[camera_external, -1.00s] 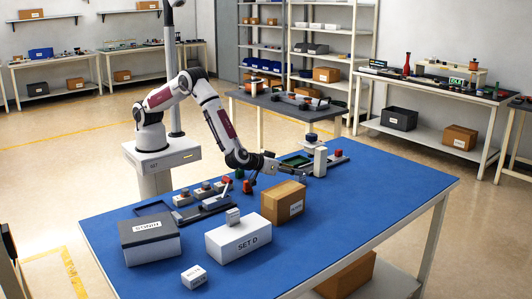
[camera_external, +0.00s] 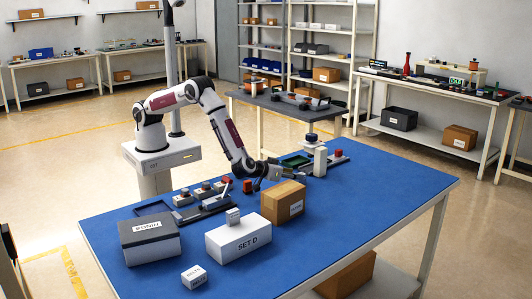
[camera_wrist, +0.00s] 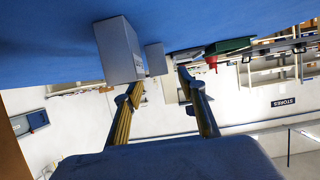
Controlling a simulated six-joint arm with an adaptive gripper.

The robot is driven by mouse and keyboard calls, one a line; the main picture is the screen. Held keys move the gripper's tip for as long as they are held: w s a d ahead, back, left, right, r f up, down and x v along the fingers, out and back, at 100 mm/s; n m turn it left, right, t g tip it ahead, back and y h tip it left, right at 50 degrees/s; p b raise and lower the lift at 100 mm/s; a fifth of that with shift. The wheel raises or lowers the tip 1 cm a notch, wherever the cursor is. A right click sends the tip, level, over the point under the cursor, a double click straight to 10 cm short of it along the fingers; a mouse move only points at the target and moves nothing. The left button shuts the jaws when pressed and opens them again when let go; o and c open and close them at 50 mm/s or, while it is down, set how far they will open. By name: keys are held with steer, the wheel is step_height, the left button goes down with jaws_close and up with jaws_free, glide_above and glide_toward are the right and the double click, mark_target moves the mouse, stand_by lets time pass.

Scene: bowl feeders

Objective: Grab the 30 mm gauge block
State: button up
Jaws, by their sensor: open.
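A tall pale block (camera_external: 320,161) stands upright near the far edge of the blue table in the external view. My gripper (camera_external: 301,176) is low over the table, just left of that block. In the wrist view, which is upside down, a grey labelled block (camera_wrist: 117,50) stands close by the left fingertip, with a smaller grey block (camera_wrist: 155,58) behind it. My open gripper (camera_wrist: 158,82) shows nothing clearly held between its fingers. I cannot read the block's label, so I cannot confirm which block is the 30 mm one.
A brown box (camera_external: 283,203) stands close in front of my gripper. A white SET D box (camera_external: 238,238) carries a small grey block (camera_external: 232,215). A dark grey box (camera_external: 149,240) and a small white box (camera_external: 194,277) stand nearer the front. The table's right side is clear.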

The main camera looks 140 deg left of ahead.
steer(key=shift+a+f, duration=0.1)
steer(key=shift+a, duration=0.15)
steer(key=shift+x, duration=2.55)
jaws_close()
